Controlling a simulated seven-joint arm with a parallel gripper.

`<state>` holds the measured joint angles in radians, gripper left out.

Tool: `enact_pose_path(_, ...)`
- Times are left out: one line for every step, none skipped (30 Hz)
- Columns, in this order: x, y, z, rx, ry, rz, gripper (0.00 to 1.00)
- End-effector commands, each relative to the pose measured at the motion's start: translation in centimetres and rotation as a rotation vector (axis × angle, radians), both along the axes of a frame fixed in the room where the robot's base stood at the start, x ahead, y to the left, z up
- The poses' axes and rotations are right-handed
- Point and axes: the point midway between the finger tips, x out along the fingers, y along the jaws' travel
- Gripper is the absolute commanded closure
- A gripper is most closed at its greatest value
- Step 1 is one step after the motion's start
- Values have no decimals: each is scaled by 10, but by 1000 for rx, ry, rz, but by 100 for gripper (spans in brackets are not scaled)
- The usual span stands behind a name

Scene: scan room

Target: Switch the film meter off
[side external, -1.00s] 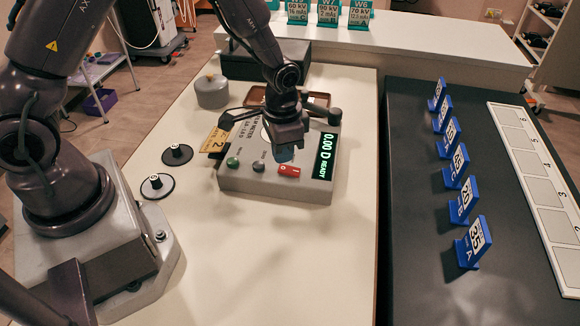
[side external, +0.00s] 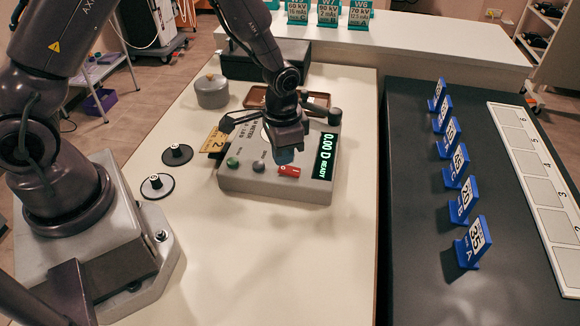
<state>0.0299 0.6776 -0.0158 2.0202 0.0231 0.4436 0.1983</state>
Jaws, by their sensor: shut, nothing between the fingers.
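The film meter (side external: 275,187) is a grey box on the white table, with a green-lit display (side external: 324,156) that reads "0.00 D READY". Along its front edge are a green button (side external: 233,162), a dark knob (side external: 258,166) and a red rocker switch (side external: 289,171). My gripper (side external: 284,156) is shut and empty, pointing down over the meter, its bluish tips just behind the red switch. I cannot tell whether the tips touch the switch or the meter's top. My gripper and wrist hide part of the meter's upper face.
A round grey pot (side external: 211,92) and a black box (side external: 262,62) stand behind the meter. Two black discs with knobs (side external: 157,186) lie left of it. Blue numbered stands (side external: 472,243) line the dark table at right. The white table's front is clear.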

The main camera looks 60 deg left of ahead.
Motion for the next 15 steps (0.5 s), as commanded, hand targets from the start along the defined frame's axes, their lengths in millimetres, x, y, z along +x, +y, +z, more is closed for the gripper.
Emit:
enact_pose_path(0, 0, -1, 0, 0, 0, 100)
enact_pose_path(0, 0, -1, 0, 0, 0, 100)
enact_pose_path(0, 0, -2, 0, 0, 0, 100)
enact_pose_path(0, 0, -3, 0, 0, 0, 100)
enact_pose_path(0, 0, -3, 0, 0, 0, 100)
enact_pose_path(0, 0, -4, 0, 0, 0, 100)
enact_pose_path(0, 0, -4, 0, 0, 0, 100)
enact_pose_path(0, 0, -5, 0, 0, 0, 100)
enact_pose_path(0, 0, -5, 0, 0, 0, 100)
enact_pose_path(0, 0, -6, 0, 0, 0, 100)
enact_pose_path(0, 0, -6, 0, 1, 0, 100)
enact_pose_path(0, 0, -7, 0, 1, 0, 100)
enact_pose_path(0, 0, -7, 0, 1, 0, 100)
enact_pose_path(0, 0, -7, 0, 1, 0, 100)
enact_pose_path(0, 0, -8, 0, 1, 0, 100)
